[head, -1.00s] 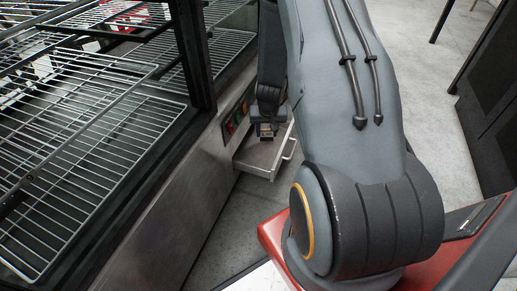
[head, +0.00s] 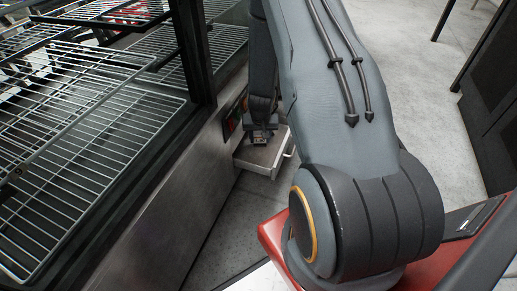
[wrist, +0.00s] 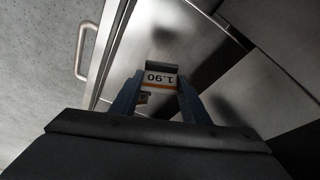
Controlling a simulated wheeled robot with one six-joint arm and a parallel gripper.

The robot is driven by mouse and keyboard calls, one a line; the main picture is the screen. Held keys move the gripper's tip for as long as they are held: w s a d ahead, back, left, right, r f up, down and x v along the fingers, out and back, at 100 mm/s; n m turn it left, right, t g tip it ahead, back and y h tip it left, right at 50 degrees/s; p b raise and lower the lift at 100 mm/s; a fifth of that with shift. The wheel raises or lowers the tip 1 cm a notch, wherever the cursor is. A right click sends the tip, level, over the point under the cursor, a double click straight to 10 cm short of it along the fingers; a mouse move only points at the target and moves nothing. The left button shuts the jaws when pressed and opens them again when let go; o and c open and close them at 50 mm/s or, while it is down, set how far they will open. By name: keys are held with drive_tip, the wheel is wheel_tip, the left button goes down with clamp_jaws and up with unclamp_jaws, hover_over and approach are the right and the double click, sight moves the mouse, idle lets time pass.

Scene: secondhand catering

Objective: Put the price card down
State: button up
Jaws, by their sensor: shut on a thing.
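The price card (wrist: 160,82) is white with an orange stripe and reads 1.90, upside down in the wrist view. My gripper (wrist: 158,95) is shut on it, with a blue finger on each side. In the head view my gripper (head: 260,138) is over the open drawer (head: 262,157) low on the metal cabinet. The drawer's floor looks bare around the card in the wrist view. I cannot tell whether the card touches the drawer floor.
The drawer's handle (wrist: 86,52) is on its outer front. Wire racks (head: 90,130) in a dark frame stand at left, above the metal cabinet side (head: 165,190). Grey floor (head: 425,75) is open at right, beside a dark cabinet (head: 492,110).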

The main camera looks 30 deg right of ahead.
sight(259, 144)
wheel_tip(259, 144, down, 5)
drive_tip(key=shift+f+b, duration=0.1)
drive_tip(key=shift+b, duration=1.05)
drive_tip(key=shift+w+a+b, duration=0.1)
drive_tip(key=shift+w+b, duration=0.1)
drive_tip(key=shift+b, duration=0.1)
drive_tip(key=o, duration=1.1)
drive_tip(key=shift+f, duration=0.1)
drive_tip(key=p+v, duration=0.6)
drive_tip(key=v, duration=0.6)
